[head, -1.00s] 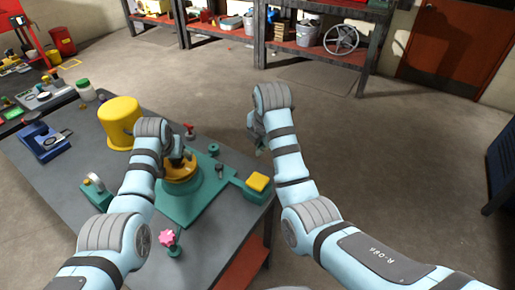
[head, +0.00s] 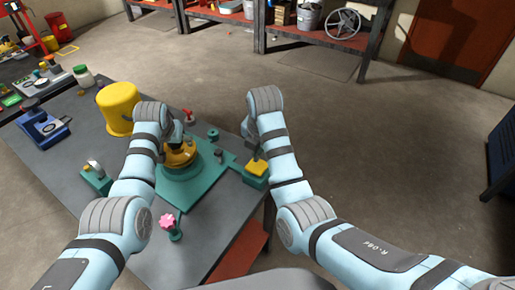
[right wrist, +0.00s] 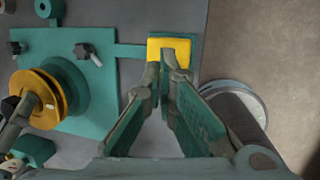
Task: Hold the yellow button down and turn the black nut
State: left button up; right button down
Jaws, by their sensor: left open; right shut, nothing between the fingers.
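The yellow button (head: 257,169) sits on a teal block at the right end of the teal plate (head: 188,194). In the right wrist view the button (right wrist: 157,46) lies directly under the tips of my right gripper (right wrist: 170,62). The fingers are shut with nothing between them; whether they press the button I cannot tell. My left gripper (head: 180,141) is open over the yellow round fixture (head: 180,157), largely hidden by its own arm. In the right wrist view the fixture (right wrist: 52,90) is at left. I cannot clearly make out the black nut; the left gripper covers that area.
A yellow bucket (head: 118,107) stands behind my left arm. A red-handled valve (head: 189,115) and a pink knob (head: 168,222) stand near the fixture. A blue vise (head: 42,125) is at the far left. The floor right of the table is clear.

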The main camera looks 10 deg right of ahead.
aim_at(257, 166)
jog(key=shift+s+f, duration=0.1)
jog(key=shift+f, duration=2.6)
pick_arm(q)
jog(key=c, duration=1.1)
jog(key=m, duration=0.1)
jog(key=m+h, duration=0.1)
jog(key=shift+a+m, duration=0.3)
jog(key=shift+c, duration=0.2)
jog(key=shift+m+g+h, duration=0.3)
jog(key=shift+m+h, duration=0.5)
jog(key=shift+m, duration=0.2)
jog(key=o, duration=1.1)
jog(key=shift+d, duration=0.1)
jog(key=shift+o, duration=0.2)
